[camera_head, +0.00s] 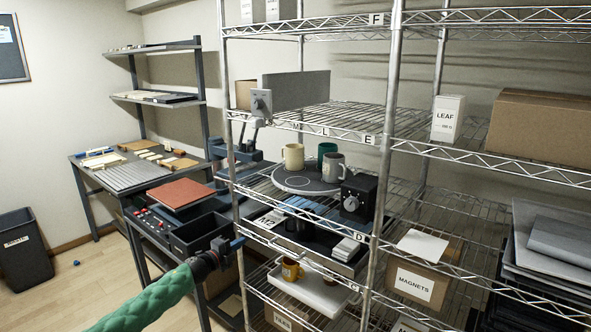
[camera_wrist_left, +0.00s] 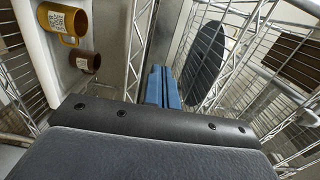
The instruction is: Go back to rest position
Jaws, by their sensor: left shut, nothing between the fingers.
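My left gripper (camera_head: 238,243) is at the end of the green-sleeved arm, in front of the wire rack's left side. Its blue fingers are together with nothing between them; they also show in the left wrist view (camera_wrist_left: 163,88). A yellow mug (camera_head: 290,270) stands on a white tray (camera_head: 318,299) on a lower shelf, to the right of and below the gripper. In the left wrist view the yellow mug (camera_wrist_left: 66,22) and a brown mug (camera_wrist_left: 88,62) show at upper left, apart from the fingers. My right gripper is not in view.
The wire rack's left post (camera_head: 237,215) is close to my left gripper. A round dark plate (camera_head: 290,184) holds a cream mug (camera_head: 292,156), a green mug (camera_head: 327,150) and a grey mug (camera_head: 333,167). A bin (camera_head: 24,250) stands at left; floor beside it is mostly free.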

